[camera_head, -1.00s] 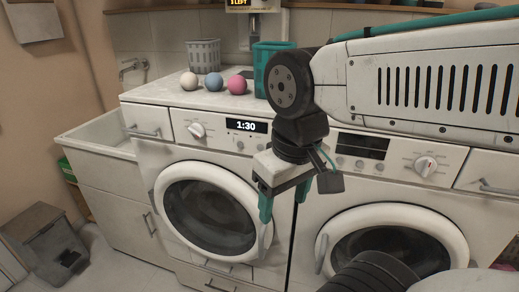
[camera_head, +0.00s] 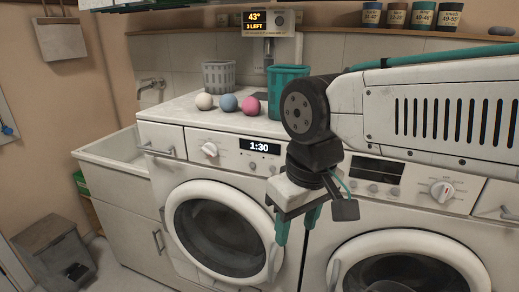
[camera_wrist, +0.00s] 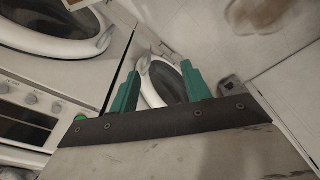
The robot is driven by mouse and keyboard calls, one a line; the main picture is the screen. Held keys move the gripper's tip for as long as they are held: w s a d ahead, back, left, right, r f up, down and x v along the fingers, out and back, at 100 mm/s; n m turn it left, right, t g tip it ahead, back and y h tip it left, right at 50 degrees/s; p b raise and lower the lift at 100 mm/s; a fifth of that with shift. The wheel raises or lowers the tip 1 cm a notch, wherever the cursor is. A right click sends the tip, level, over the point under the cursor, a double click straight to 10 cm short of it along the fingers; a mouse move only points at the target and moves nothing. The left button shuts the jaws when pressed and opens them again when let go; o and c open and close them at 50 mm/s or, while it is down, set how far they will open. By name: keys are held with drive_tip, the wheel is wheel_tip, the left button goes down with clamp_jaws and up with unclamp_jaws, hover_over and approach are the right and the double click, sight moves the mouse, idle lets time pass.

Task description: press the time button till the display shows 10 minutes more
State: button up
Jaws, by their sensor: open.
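The left washing machine (camera_head: 215,230) has a lit display (camera_head: 260,146) reading 1:30. Small round buttons (camera_head: 252,165) sit in a row below that display; their labels are too small to read. A white dial (camera_head: 209,150) is to the left of them. My gripper (camera_head: 297,226) is open and empty, its teal fingers pointing down in front of the gap between the two machines, apart from the panel. In the wrist view the two fingers (camera_wrist: 161,70) are spread with nothing between them.
The right machine (camera_head: 318,262) has a dark display (camera_head: 376,169) and a dial. White, blue and pink balls (camera_head: 251,104), a grey basket and a teal bin (camera_head: 288,92) stand on top. A wall panel (camera_head: 269,22) reads 43°. A sink cabinet (camera_head: 125,215) is at left.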

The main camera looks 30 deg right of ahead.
drive_tip(key=shift+f, duration=0.15)
drive_tip(key=c, duration=0.5)
drive_tip(key=shift+w, duration=0.3)
clamp_jaws()
drive_tip(key=w+d+r+n+h, duration=0.1)
drive_tip(key=w+d+r+n, duration=0.1)
drive_tip(key=w+n, duration=0.6)
drive_tip(key=w+d+r+n+t+h, duration=0.1)
drive_tip(key=w+r+n, duration=0.3)
drive_tip(key=w+n, duration=0.5)
drive_tip(key=d+n+h, duration=0.1)
drive_tip(key=n, duration=0.7)
drive_tip(key=shift+w+d+h, duration=0.15)
drive_tip(key=shift+w+h, duration=0.05)
drive_tip(key=shift+h, duration=0.1)
drive_tip(key=shift+r, duration=0.1)
